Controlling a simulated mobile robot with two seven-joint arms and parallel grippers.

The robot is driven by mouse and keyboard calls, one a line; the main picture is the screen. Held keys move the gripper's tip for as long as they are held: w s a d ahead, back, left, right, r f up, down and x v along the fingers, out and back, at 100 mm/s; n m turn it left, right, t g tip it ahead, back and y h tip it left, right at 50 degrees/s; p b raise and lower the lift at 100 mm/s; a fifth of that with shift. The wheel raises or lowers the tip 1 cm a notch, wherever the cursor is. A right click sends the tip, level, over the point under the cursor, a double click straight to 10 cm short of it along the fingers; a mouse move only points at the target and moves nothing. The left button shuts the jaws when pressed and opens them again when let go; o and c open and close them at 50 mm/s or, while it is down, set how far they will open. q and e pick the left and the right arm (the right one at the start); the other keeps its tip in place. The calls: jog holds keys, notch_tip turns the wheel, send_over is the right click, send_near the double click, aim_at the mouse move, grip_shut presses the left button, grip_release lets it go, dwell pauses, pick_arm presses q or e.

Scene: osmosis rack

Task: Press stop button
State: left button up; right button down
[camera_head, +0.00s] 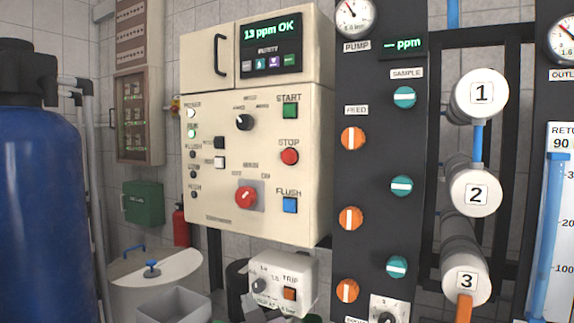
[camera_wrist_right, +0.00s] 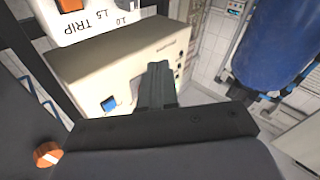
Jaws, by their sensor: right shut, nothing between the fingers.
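The red round STOP button (camera_head: 289,156) is on the right side of the cream control box (camera_head: 225,215), between the green START button (camera_head: 290,111) and the blue FLUSH button (camera_head: 290,204). My right gripper (camera_head: 256,298) is low in the head view, in front of the small TRIP box and well below the STOP button, apart from it. In the right wrist view its fingers (camera_wrist_right: 158,82) are closed together and empty, with the cream box beyond them and the FLUSH button (camera_wrist_right: 108,104) to their left. The STOP button does not show there. My left gripper is not in view.
The TRIP box (camera_head: 302,268) hangs just below the control box. A red rotary knob (camera_head: 246,197) sits left of FLUSH. A dark valve panel (camera_head: 376,120) with orange and teal knobs stands to the right. A blue tank (camera_head: 40,210) is at left.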

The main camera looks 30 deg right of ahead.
aim_at(289, 157)
notch_tip(289, 157, up, 28)
jog(key=d+m+t+h+b, duration=0.1)
jog(key=m+t+h+b, duration=0.2)
jog(key=m+h, duration=0.3)
jog(key=shift+s+d+h+b, duration=0.25)
jog(key=shift+h+b, duration=0.15)
jog(key=shift+h, duration=0.8)
jog(key=shift+d+f, duration=0.1)
jog(key=w+d, duration=0.1)
jog(key=d, duration=0.1)
jog(key=w+d, duration=0.2)
jog(key=d, duration=0.1)
jog(key=w+d, duration=0.1)
jog(key=d, duration=0.1)
jog(key=shift+w+d+p, duration=0.25)
jog(key=shift+p, duration=0.15)
